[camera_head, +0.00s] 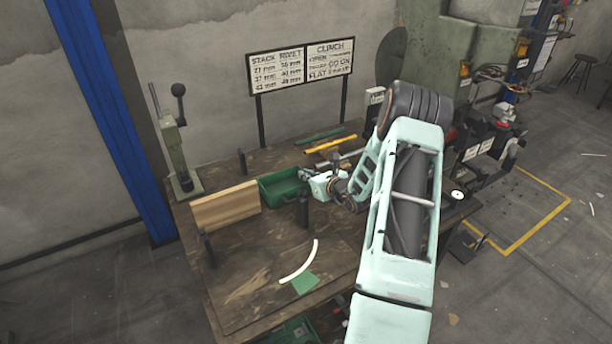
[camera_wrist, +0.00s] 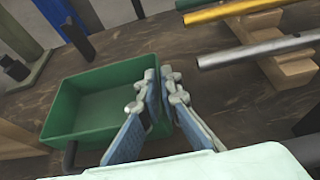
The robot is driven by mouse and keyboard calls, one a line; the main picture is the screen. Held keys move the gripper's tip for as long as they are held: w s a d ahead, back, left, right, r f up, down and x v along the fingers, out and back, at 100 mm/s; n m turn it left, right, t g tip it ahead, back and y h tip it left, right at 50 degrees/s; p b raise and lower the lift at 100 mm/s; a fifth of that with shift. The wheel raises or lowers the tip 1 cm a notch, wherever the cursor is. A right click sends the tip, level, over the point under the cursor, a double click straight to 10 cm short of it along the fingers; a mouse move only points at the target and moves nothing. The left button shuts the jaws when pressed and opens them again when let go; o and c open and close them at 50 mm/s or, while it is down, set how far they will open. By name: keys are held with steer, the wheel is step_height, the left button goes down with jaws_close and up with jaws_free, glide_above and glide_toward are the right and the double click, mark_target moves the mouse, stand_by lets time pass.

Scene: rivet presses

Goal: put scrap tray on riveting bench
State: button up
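The green scrap tray (camera_head: 281,192) is an open rectangular box at the back middle of the wooden riveting bench (camera_head: 255,265). It looks empty and upright, and appears to rest on the bench top. My gripper (camera_head: 305,174) is at the tray's right end. In the wrist view, the tray (camera_wrist: 98,78) is left of the fingers. My gripper (camera_wrist: 160,74) has its blue-padded fingers close together, one on each side of the tray's right wall, and looks shut on it. The lower part of that wall is hidden by the fingers.
A wooden board (camera_head: 226,206) stands left of the tray. A lever press (camera_head: 178,150) stands at the bench's left rear. Yellow (camera_head: 330,144) and silver bars lie on wooden blocks behind.

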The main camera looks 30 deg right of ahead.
steer(key=o, duration=0.4)
steer(key=shift+r, duration=0.25)
steer(key=shift+s+d, duration=0.1)
steer(key=shift+s, duration=0.25)
steer(key=v, duration=1.1)
steer(key=shift+s+r, duration=0.1)
steer(key=shift+s, duration=0.05)
